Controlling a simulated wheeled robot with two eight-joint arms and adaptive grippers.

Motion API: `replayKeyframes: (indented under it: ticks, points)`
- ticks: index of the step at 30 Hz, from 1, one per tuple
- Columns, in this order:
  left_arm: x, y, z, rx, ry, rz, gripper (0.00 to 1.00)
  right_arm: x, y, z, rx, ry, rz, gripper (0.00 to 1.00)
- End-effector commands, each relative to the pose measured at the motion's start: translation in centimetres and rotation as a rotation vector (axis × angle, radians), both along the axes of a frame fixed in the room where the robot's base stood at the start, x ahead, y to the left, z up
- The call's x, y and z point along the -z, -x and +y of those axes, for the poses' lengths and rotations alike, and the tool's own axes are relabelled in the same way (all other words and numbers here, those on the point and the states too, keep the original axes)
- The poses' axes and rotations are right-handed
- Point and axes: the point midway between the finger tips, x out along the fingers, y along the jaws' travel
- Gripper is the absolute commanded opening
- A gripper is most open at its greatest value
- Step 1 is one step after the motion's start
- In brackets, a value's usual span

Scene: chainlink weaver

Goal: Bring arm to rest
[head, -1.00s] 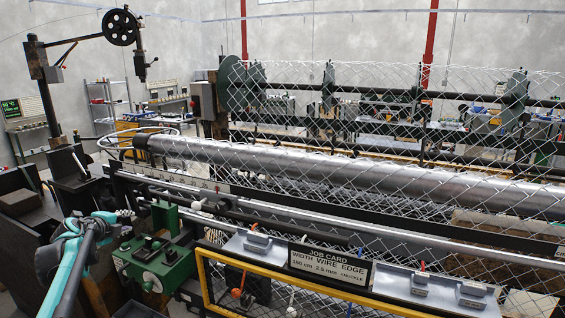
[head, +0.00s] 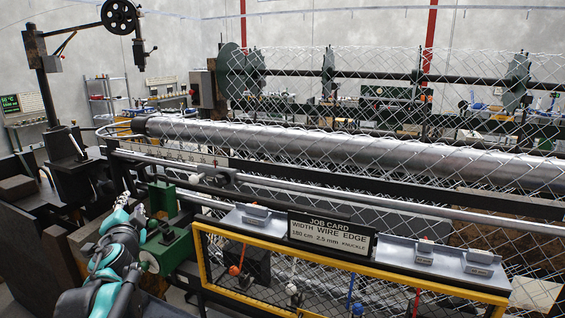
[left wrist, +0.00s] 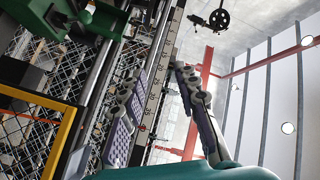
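My left arm, teal and black, comes up from the lower left of the head view. Its gripper (head: 124,202) is close to the green machine block and small in that view. In the left wrist view the gripper (left wrist: 158,80) shows two grey ribbed fingers spread apart with nothing between them. It is open and empty. My right arm and gripper are in neither view.
A green machine block (head: 168,247) stands right beside my left arm. The long steel roller (head: 300,143) and wire mesh run behind it. A yellow-framed guard (head: 400,281) and the job card (head: 331,234) are at the front.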

Motion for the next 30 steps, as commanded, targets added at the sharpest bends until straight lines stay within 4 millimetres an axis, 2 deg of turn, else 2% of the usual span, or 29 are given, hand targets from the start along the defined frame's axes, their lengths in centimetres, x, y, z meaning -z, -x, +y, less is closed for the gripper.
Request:
replayKeyframes:
  ticks: [1, 3, 8, 12, 15, 18, 21, 24, 30]
  points:
    - [3.9, 2.9, -1.3, -0.043, 0.109, 0.007, 0.31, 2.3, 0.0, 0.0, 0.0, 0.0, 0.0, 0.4]
    - [8.2, 6.3, -2.5, -0.104, 0.259, 0.039, 0.31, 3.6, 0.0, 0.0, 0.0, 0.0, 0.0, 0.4]
    - [18.3, 13.1, -6.4, -0.181, 0.541, 0.169, 0.31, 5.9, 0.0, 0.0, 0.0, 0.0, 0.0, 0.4]
    - [26.8, 18.6, -10.9, -0.203, 0.747, 0.322, 0.31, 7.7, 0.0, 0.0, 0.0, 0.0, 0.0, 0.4]
    - [32.0, 22.3, -14.3, -0.199, 0.868, 0.436, 0.31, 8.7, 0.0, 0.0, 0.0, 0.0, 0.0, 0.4]
    - [35.8, 25.2, -17.2, -0.185, 0.956, 0.533, 0.31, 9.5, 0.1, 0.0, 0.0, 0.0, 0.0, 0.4]
    - [38.0, 27.2, -19.2, -0.173, 1.014, 0.6, 0.31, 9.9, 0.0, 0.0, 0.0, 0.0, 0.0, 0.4]
    - [39.0, 28.2, -20.2, -0.164, 1.043, 0.637, 0.31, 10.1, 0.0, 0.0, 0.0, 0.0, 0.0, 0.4]
    - [39.2, 28.5, -20.5, -0.162, 1.051, 0.647, 0.31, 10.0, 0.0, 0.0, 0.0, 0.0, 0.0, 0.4]
